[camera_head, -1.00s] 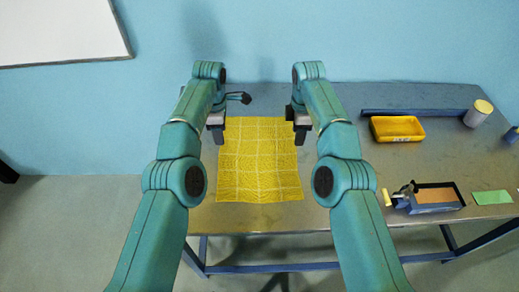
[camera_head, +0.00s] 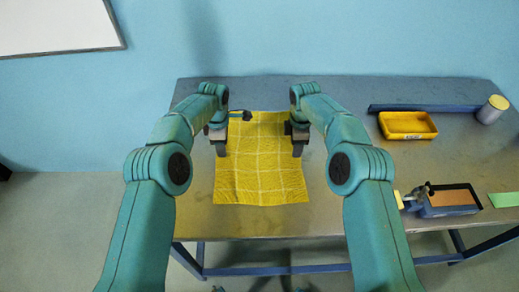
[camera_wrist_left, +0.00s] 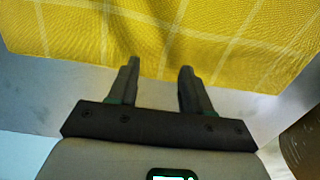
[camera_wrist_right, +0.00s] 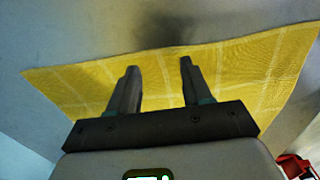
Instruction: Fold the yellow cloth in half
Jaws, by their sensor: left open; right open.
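The yellow cloth (camera_head: 260,170) with pale grid lines lies flat and spread on the grey table, its near edge close to the table's front edge. My left gripper (camera_head: 221,152) is open and empty at the cloth's left edge. In the left wrist view its fingers (camera_wrist_left: 158,75) point at the edge of the cloth (camera_wrist_left: 200,30). My right gripper (camera_head: 298,150) is open and empty at the cloth's right edge. In the right wrist view its fingers (camera_wrist_right: 158,70) are over the cloth (camera_wrist_right: 235,75). Whether the fingertips touch the cloth cannot be told.
On the right of the table (camera_head: 350,90) are a yellow tray (camera_head: 407,135), a blue bar (camera_head: 420,108), a can (camera_head: 492,110), a dark-framed block with a brown top (camera_head: 450,199) and a green piece (camera_head: 504,200). The area around the cloth is mostly clear.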

